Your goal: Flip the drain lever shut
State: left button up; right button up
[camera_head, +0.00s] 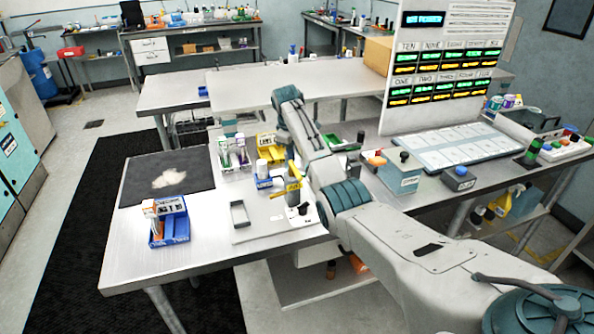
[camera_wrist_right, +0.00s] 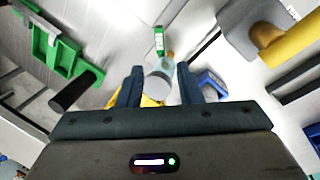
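A yellow lever-like piece (camera_head: 292,186) with dark lettering stands by a white-and-black fixture (camera_head: 302,212) on the near bench; I take it for the drain lever, but its label is too small to read. In the right wrist view a thick yellow bar (camera_wrist_right: 296,46) joined to a grey body is at the upper right, outside the fingers. My right gripper (camera_wrist_right: 160,68) is open. A white-capped bottle (camera_wrist_right: 159,86) shows between and beyond its fingers; I see no contact. In the head view my right arm hides much of that spot. My left gripper is not in view.
The front left is clear. A green holder (camera_wrist_right: 58,50) is left in the wrist view.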

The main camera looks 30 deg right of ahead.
jog(key=x, duration=0.4)
jog(key=p+x, duration=0.1)
jog(key=x, duration=0.3)
jog(key=shift+s+d+f, duration=0.1)
jog(key=shift+s+f, duration=0.05)
jog(key=shift+f, duration=0.25)
jog(key=shift+c, duration=0.2)
grip_shut()
